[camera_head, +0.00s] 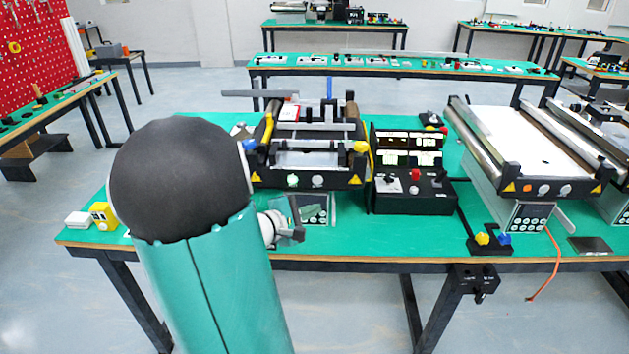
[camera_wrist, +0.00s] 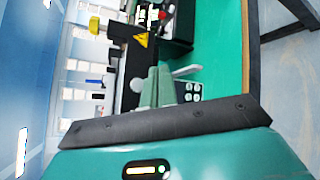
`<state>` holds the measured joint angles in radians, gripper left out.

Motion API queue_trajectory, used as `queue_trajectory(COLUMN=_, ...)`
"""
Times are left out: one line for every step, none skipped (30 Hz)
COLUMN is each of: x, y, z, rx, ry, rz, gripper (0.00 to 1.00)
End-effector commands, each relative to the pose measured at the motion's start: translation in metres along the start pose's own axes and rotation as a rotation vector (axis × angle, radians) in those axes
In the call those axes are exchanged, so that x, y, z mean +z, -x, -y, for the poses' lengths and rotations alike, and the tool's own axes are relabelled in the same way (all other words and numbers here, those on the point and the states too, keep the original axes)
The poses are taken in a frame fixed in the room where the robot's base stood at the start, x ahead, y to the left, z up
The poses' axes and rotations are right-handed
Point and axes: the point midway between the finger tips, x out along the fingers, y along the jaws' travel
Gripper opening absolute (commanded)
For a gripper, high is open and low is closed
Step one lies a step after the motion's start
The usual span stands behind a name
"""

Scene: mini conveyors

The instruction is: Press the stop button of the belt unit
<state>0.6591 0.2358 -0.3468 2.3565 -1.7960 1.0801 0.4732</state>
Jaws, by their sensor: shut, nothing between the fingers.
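The nearest belt unit (camera_head: 310,160) stands on the green table just beyond my arm. Its dark front panel carries a pale green button (camera_head: 292,180), a grey button (camera_head: 318,181) and yellow warning triangles. My gripper (camera_head: 292,208) is low in front of this panel, apart from the buttons as far as I can tell. In the wrist view the scene is turned sideways; my shut, empty fingers (camera_wrist: 158,75) partly cover the dark panel (camera_wrist: 135,60), with a round grey button (camera_wrist: 137,85) beside them. I cannot read which button is stop.
A control box (camera_head: 412,195) with a red button (camera_head: 415,175) stands right of the unit. A second belt unit (camera_head: 540,150) with an orange-red button (camera_head: 528,188) is farther right. The green table front (camera_head: 375,240) is clear.

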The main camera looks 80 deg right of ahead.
Motion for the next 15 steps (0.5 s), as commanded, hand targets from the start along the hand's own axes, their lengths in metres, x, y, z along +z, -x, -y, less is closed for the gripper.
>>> queue_trajectory(x=0.0, y=0.0, z=0.0, rx=0.0, ry=0.0, rz=-0.001, gripper=0.0)
queue_trajectory(x=0.0, y=0.0, z=0.0, rx=0.0, ry=0.0, rz=-0.001, gripper=0.0)
queue_trajectory(x=0.0, y=0.0, z=0.0, rx=0.0, ry=0.0, rz=-0.001, gripper=0.0)
queue_trajectory(x=-0.001, y=0.0, z=0.0, rx=-0.001, ry=0.0, rz=-0.001, gripper=0.0)
queue_trajectory(x=-0.001, y=0.0, z=0.0, rx=-0.001, ry=0.0, rz=-0.001, gripper=0.0)
queue_trajectory(x=-0.001, y=-0.001, z=-0.001, rx=-0.001, ry=0.0, rz=-0.001, gripper=0.0)
queue_trajectory(x=-0.002, y=-0.002, z=-0.002, rx=-0.001, ry=0.0, rz=-0.001, gripper=0.0)
queue_trajectory(x=-0.003, y=-0.003, z=-0.002, rx=-0.001, ry=0.001, rz=-0.001, gripper=0.0)
queue_trajectory(x=-0.004, y=-0.005, z=-0.004, rx=-0.002, ry=0.001, rz=-0.001, gripper=0.0)
queue_trajectory(x=-0.006, y=-0.007, z=-0.005, rx=-0.002, ry=0.001, rz=-0.001, gripper=0.0)
queue_trajectory(x=-0.008, y=-0.009, z=-0.007, rx=-0.002, ry=0.0, rz=-0.001, gripper=0.0)
queue_trajectory(x=-0.01, y=-0.012, z=-0.009, rx=-0.002, ry=0.0, rz=-0.001, gripper=0.0)
queue_trajectory(x=-0.012, y=-0.015, z=-0.011, rx=-0.001, ry=0.0, rz=0.0, gripper=0.0)
queue_trajectory(x=-0.014, y=-0.018, z=-0.013, rx=-0.001, ry=0.0, rz=0.0, gripper=0.0)
queue_trajectory(x=-0.016, y=-0.022, z=-0.015, rx=-0.002, ry=0.0, rz=0.001, gripper=0.0)
